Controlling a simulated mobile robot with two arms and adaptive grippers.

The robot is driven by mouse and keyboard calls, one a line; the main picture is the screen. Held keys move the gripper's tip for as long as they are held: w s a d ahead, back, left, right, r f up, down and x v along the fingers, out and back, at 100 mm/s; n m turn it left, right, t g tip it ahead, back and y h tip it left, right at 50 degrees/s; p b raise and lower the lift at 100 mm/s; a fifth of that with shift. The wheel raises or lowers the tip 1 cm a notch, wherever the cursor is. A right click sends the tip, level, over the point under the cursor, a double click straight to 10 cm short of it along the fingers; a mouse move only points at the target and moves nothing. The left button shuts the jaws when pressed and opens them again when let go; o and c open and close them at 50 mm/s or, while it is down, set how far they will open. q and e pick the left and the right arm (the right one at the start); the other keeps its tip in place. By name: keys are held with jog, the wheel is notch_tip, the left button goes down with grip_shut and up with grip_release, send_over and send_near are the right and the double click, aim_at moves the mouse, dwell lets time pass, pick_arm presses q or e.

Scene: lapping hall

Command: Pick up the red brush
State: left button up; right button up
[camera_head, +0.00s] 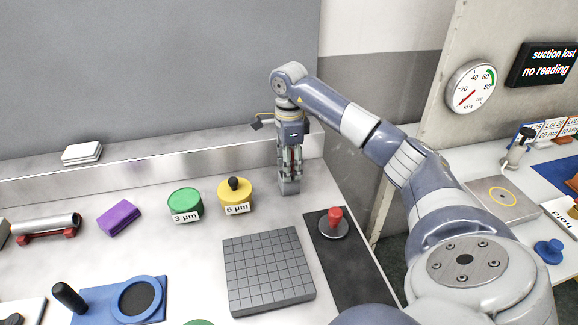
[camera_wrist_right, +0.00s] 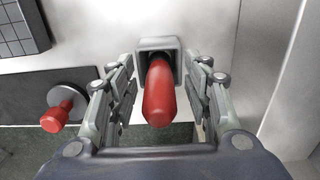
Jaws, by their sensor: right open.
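The red brush (camera_wrist_right: 158,92) shows as a thick red handle in the right wrist view. It stands in a square grey holder (camera_wrist_right: 146,46); its lower end is hidden inside. In the head view the holder (camera_head: 288,187) stands near the back right of the bench, and the brush is hidden behind the fingers. My right gripper (camera_head: 291,170) points down over the holder. Its fingers are open, one on each side of the red handle, with a gap on both sides in the wrist view. My left gripper is not in view.
A red-knobbed grey disc (camera_head: 333,228) sits on a black mat (camera_head: 350,268) at the bench's right edge. A grooved grey plate (camera_head: 268,272) lies in front. Yellow (camera_head: 236,190) and green (camera_head: 185,201) tubs stand left of the holder. A low back wall (camera_head: 150,170) runs behind.

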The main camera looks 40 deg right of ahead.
grip_shut()
notch_tip(320, 180, up, 10)
jog(key=shift+r, duration=0.1)
dwell(0.6)
